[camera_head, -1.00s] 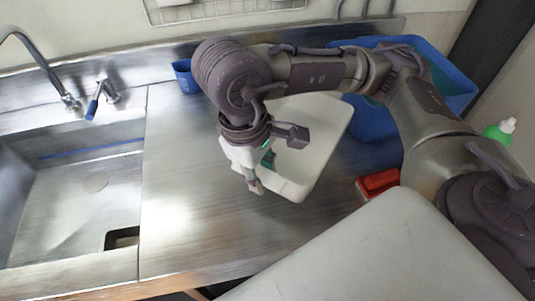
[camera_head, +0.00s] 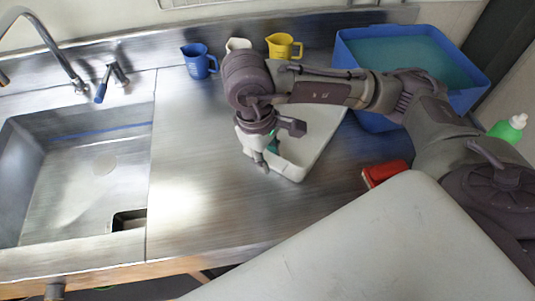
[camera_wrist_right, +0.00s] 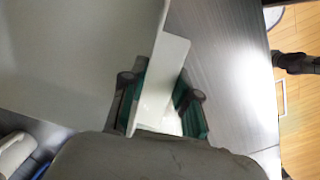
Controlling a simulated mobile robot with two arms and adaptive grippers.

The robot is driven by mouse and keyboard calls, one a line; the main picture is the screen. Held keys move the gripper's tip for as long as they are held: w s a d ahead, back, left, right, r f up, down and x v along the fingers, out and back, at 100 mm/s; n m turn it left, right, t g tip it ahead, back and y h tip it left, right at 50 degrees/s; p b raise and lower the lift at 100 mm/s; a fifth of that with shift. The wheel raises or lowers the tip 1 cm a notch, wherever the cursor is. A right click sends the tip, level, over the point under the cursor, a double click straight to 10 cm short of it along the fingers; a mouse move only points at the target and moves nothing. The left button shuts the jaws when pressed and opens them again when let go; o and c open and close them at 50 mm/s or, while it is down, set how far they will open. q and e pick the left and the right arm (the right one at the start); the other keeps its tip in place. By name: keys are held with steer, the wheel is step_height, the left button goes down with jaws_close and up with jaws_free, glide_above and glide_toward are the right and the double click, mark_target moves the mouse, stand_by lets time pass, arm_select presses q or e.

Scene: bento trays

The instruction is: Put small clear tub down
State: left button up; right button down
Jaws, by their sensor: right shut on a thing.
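The small clear tub (camera_head: 322,138) looks whitish, with a wide floor and raised walls. It is at the right-middle of the steel counter, partly hidden behind my right arm. My right gripper (camera_head: 264,164) is at its left side, shut on the tub's wall. In the right wrist view the tub's wall (camera_wrist_right: 168,62) runs between the two green-padded fingers (camera_wrist_right: 160,106). I cannot tell whether the tub's underside touches the counter or is slightly above it. My left gripper is not in view.
A blue jug (camera_head: 198,61), a white jug (camera_head: 238,44) and a yellow jug (camera_head: 284,46) stand at the back. A blue bin (camera_head: 470,84) is behind right. A red item (camera_head: 385,172) and a green bottle (camera_head: 508,129) are right. The sink (camera_head: 75,170) is left; counter (camera_head: 200,205) between is clear.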

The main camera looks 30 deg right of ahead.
steer(key=shift+f, duration=0.15)
steer(key=c, duration=0.9)
jaws_free()
steer(key=shift+o, duration=0.2)
steer(key=shift+r, duration=0.35)
step_height(320, 180, up, 12)
steer(key=a, duration=0.1)
steer(key=shift+w+a+f, duration=0.2)
steer(key=shift+w+a, duration=0.1)
steer(key=shift+w, duration=0.1)
